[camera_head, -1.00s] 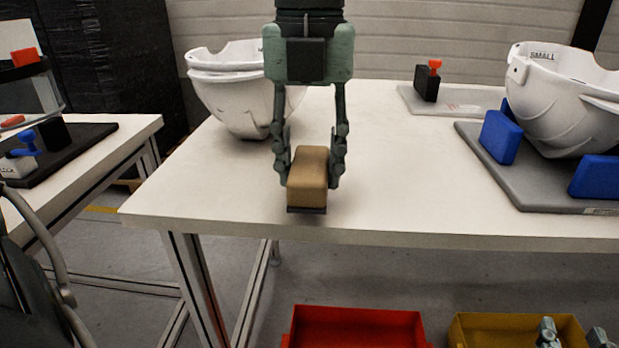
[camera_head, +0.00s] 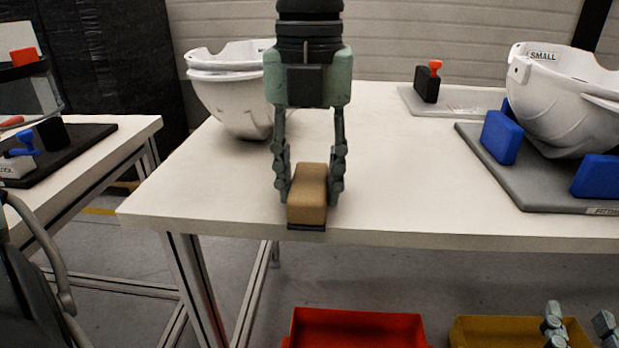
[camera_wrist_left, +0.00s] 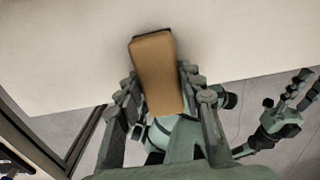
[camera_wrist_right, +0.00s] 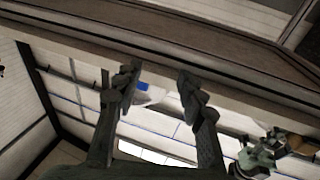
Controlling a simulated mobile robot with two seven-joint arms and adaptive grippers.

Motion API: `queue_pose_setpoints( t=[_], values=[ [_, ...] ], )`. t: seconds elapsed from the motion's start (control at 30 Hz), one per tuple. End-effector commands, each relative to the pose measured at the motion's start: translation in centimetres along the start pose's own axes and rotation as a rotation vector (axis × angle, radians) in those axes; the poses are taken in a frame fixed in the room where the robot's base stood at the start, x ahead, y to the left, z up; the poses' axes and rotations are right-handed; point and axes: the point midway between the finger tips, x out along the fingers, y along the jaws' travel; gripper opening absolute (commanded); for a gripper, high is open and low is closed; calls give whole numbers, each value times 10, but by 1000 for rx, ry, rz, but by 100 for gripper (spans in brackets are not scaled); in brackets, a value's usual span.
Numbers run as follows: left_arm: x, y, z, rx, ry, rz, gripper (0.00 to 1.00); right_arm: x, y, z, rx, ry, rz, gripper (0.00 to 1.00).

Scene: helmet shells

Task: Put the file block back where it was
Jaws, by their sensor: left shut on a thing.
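The file block (camera_head: 308,198) is a tan block with a dark strip along its bottom. It is upright between the fingers of my left gripper (camera_head: 310,184), near the front edge of the white table (camera_head: 400,170). My left gripper is shut on it, pointing down. In the left wrist view the block (camera_wrist_left: 157,75) sits between the two fingers (camera_wrist_left: 165,90). I cannot tell whether its base touches the tabletop. My right gripper (camera_head: 580,325) is low at the bottom right, in front of the table. In the right wrist view its fingers (camera_wrist_right: 155,85) are apart and empty.
Stacked white helmet shells (camera_head: 230,95) stand behind and left of the block. Another shell (camera_head: 560,105) rests between blue blocks on a grey plate (camera_head: 540,195) at right. A red bin (camera_head: 355,325) and yellow bin (camera_head: 490,330) are below. The middle tabletop is clear.

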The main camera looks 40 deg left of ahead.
Motion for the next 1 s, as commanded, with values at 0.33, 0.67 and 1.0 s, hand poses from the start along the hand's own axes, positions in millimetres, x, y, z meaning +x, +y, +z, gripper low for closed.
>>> queue_pose_setpoints(
  t=[0.33, 0.67, 1.0],
  values=[
    [0, 0, 0, 0, 0, 0, 58, 0, -2, -5, 4, 23, -4, 40],
    [-1, 0, 0, 0, 0, 0, 58, 1, -2, -4, 5, 10, -3, 40],
    [-58, -1, 2, -1, -6, -1, 58, -9, 22, 49, -33, -254, 43, 40]
  ],
)
